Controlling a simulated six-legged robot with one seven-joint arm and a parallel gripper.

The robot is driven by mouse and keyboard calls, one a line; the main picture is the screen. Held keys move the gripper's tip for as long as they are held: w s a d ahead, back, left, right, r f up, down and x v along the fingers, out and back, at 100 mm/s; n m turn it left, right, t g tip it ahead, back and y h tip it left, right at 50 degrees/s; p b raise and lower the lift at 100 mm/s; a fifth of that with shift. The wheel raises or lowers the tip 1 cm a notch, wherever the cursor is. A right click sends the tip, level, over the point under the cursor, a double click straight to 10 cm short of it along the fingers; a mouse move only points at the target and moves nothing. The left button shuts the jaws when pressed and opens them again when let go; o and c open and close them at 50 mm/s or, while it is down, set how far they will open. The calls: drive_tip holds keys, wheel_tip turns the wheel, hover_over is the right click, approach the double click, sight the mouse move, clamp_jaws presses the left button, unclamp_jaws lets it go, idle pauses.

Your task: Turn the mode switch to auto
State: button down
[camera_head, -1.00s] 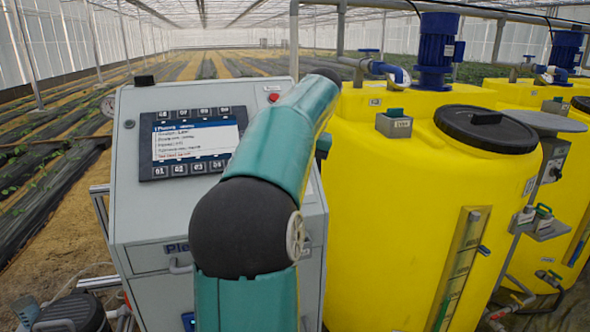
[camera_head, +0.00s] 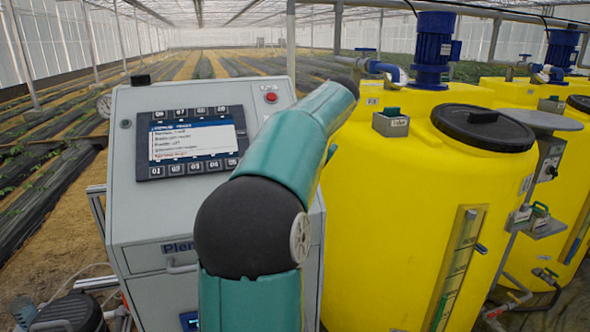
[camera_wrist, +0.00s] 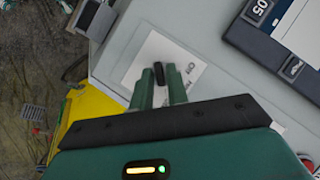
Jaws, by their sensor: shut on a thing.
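The mode switch is a small black knob (camera_wrist: 157,73) on a white label plate (camera_wrist: 150,55) in the wrist view. In the head view my arm hides both the gripper and the switch. The grey control cabinet (camera_head: 140,225) carrying the panel stands left of centre there.
A display with keys (camera_head: 195,143) sits on the cabinet's sloping face, with a red button (camera_head: 271,97) to its right. Large yellow tanks (camera_head: 390,230) stand close on the right, one with a black lid (camera_head: 484,128). Crop rows lie behind.

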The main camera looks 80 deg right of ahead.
drive_tip(key=shift+f, duration=0.2)
drive_tip(key=c, duration=1.5)
unclamp_jaws()
drive_tip(key=shift+w, duration=0.1)
drive_tip(key=shift+c, duration=0.2)
drive_tip(key=shift+r, duration=0.1)
drive_tip(key=v, duration=1.4)
